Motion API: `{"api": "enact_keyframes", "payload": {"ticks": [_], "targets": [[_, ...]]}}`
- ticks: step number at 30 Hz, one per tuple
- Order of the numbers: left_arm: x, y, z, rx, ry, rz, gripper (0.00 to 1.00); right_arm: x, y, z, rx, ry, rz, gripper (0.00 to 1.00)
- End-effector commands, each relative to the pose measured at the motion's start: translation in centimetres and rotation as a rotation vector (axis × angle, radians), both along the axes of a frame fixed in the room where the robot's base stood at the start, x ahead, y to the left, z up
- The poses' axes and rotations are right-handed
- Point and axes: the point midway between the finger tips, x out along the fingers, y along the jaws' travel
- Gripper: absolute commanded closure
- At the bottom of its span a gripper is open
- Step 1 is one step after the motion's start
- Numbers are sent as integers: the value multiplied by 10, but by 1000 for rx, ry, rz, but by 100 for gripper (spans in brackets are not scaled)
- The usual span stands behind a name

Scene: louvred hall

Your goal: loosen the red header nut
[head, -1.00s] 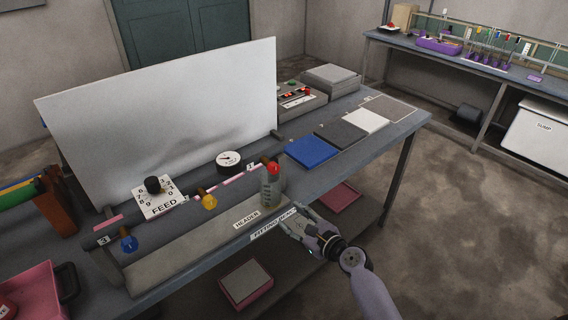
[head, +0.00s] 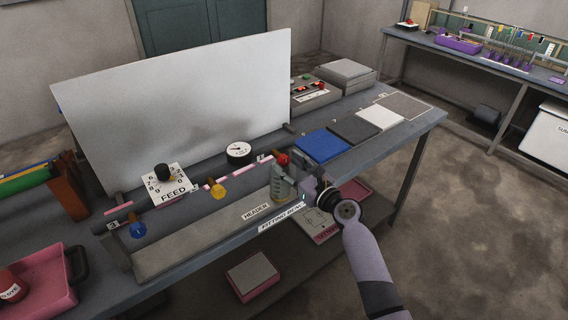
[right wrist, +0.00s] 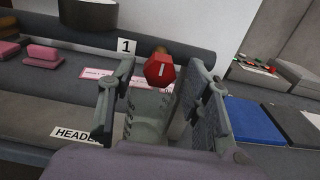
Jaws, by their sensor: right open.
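The red header nut (head: 282,159) sits at the right end of the header pipe on the bench, at the label 1. In the right wrist view the red nut (right wrist: 160,69) shows a hexagonal face with a white mark. My right gripper (head: 294,172) is beside the nut. In its wrist view the fingers stand open on both sides of the nut, with a gap to each; I cannot tell whether the nut is as deep as the fingertips. A grey-green cylinder (right wrist: 149,118) stands below the nut, partly hidden by the gripper. My left gripper is out of view.
A yellow nut (head: 217,190) and a blue nut (head: 138,230) sit farther left along the header. A gauge (head: 239,151) and a FEED dial (head: 169,184) stand behind. A white panel (head: 180,105) rises at the back. Blue (head: 322,146) and grey mats lie right.

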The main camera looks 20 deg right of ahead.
Motion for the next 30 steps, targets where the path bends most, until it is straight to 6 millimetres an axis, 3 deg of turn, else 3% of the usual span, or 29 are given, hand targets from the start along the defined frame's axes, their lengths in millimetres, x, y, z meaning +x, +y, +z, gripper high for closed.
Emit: {"api": "enact_keyframes", "payload": {"ticks": [22, 30], "targets": [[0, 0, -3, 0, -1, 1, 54, 20, 7, 0, -1, 0, -1, 55], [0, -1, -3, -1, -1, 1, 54, 20, 7, 0, -1, 0, -1, 72]]}}
